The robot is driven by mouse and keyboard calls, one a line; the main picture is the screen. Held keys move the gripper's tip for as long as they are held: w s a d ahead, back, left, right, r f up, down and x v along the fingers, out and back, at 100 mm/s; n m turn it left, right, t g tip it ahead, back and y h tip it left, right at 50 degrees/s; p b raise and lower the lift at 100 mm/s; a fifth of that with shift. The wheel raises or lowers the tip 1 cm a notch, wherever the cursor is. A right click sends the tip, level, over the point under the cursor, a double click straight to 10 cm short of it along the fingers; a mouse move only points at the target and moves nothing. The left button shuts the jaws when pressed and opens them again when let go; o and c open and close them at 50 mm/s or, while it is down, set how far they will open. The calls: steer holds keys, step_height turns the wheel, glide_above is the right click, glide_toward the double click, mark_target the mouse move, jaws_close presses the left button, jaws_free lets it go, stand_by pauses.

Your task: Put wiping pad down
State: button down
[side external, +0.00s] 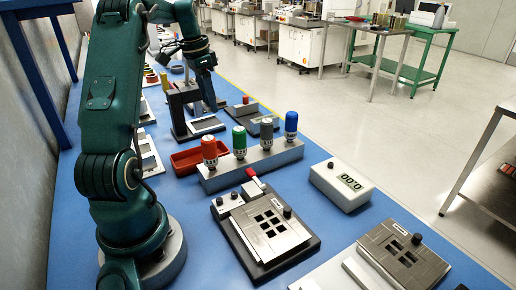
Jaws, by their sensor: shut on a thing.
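My gripper (211,104) is in the side external view, at the upper left over the far part of the blue bench. It points down beside a dark upright fixture (180,112) with a framed base. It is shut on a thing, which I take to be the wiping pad. The pad is too small or too hidden at the fingertips to make out. I cannot tell whether it touches the surface below.
A red tray (186,164) lies in front of the fixture. A grey rack (252,168) holds red-, green- and blue-topped bottles. Nearer are a plate fixture (296,243), a white display box (333,195) and another plate fixture (425,262). Blue bench (210,262) shows between them.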

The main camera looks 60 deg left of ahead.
steer(key=shift+w+d+f, duration=0.1)
steer(key=shift+w+f, duration=0.05)
steer(key=shift+f, duration=0.55)
steer(key=w+d+f, duration=0.1)
steer(key=w+f, duration=0.1)
steer(key=w, duration=0.1)
steer(key=w+d+f, duration=0.2)
steer(key=w, duration=0.1)
steer(key=w+d+f, duration=0.2)
steer(key=w, duration=0.2)
steer(key=shift+d+f, duration=0.15)
steer(key=shift+f, duration=2.3)
steer(key=shift+f, duration=0.15)
steer(key=shift+c, duration=1.2)
jaws_free()
